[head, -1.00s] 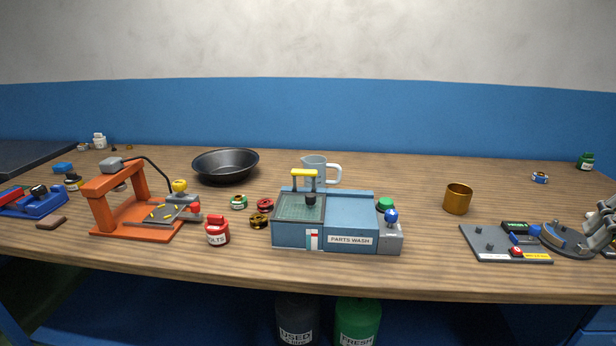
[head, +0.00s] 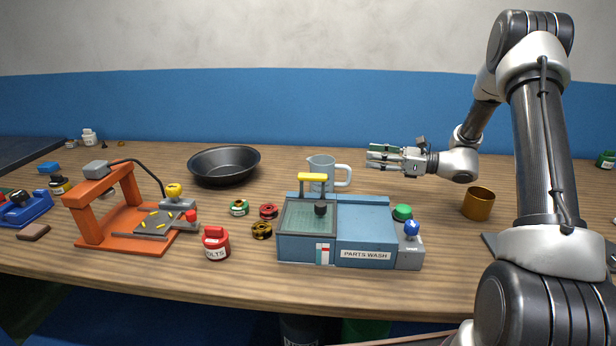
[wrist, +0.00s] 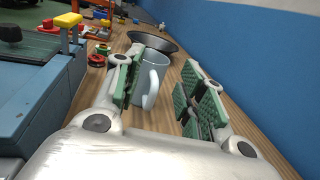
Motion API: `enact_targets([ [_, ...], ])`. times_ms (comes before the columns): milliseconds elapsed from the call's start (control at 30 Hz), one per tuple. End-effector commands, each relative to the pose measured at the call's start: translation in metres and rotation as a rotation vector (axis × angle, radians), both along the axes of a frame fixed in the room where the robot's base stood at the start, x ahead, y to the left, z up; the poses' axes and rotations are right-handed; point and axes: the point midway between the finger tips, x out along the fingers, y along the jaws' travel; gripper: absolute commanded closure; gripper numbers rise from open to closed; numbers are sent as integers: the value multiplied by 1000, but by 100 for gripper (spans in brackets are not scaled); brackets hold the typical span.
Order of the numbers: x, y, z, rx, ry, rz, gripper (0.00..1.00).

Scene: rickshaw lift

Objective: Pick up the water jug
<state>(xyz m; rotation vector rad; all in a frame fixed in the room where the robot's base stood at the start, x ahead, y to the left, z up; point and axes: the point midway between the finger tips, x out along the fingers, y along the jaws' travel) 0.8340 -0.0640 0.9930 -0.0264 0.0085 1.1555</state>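The water jug (head: 322,170) is pale grey-blue with a white handle on its right side. It stands upright on the table behind the blue parts-wash unit, which hides its lower part in the head view. My gripper (head: 370,157) is to the right of the jug, pointing left towards it, with a gap between. In the wrist view the jug (wrist: 146,82) shows ahead, its handle facing me, partly behind the left finger. My gripper (wrist: 160,92) is open with green finger pads apart and nothing between them.
The parts-wash unit (head: 365,225) with a yellow-topped post stands in front of the jug. A dark bowl (head: 224,180) lies to the left, an orange press (head: 105,215) further left. A brass cup (head: 478,204) stands at the right. The table behind the jug is clear.

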Motion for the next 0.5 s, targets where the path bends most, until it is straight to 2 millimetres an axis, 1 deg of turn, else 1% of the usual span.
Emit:
enact_targets([
  [67, 5, -4, -7, 25, 11, -18, 60],
  [167, 7, -5, -20, 32, 14, -24, 60],
  [400, 6, -4, -71, 30, 15, -22, 60],
  [500, 6, -4, -87, 29, 13, -22, 60],
])
